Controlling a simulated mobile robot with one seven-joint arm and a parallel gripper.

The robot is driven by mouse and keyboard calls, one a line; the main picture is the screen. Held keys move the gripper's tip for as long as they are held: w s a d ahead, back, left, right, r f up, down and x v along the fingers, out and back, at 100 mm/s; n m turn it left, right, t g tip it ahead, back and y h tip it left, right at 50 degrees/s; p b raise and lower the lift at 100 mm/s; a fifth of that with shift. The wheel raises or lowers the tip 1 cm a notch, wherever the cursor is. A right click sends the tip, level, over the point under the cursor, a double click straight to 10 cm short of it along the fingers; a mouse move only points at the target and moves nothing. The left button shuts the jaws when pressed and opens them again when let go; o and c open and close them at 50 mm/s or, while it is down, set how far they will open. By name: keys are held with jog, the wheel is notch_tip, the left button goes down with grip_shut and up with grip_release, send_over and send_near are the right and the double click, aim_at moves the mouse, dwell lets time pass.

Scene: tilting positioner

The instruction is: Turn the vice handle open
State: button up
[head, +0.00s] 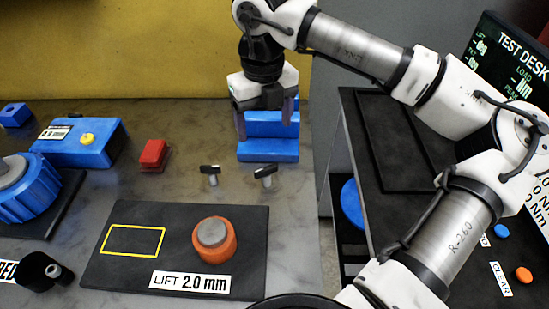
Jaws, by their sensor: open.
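My gripper (265,122) points down at the back of the bench, its two dark fingers apart. The fingers are at the left and right of the upper part of a blue stepped block (268,150); I cannot tell whether they touch it. No part is clearly recognisable as a vice handle. Two small dark-topped T-shaped pieces, a left one (210,170) and a right one (265,174), stand in front of the block. Part of the block is hidden by my gripper.
A black plate (120,270) holds an orange ring with a grey top (212,240). A red block (153,154), a blue box with a yellow knob (80,150) and a ribbed blue drum (25,190) stand to the left. A dark test desk (375,150) is at right.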

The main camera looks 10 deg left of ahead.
aim_at(266, 167)
notch_tip(266, 167, down, 13)
jog(key=p, duration=0.2)
jog(key=shift+p, duration=0.4)
jog(key=shift+c, duration=0.2)
jog(key=c, duration=0.9)
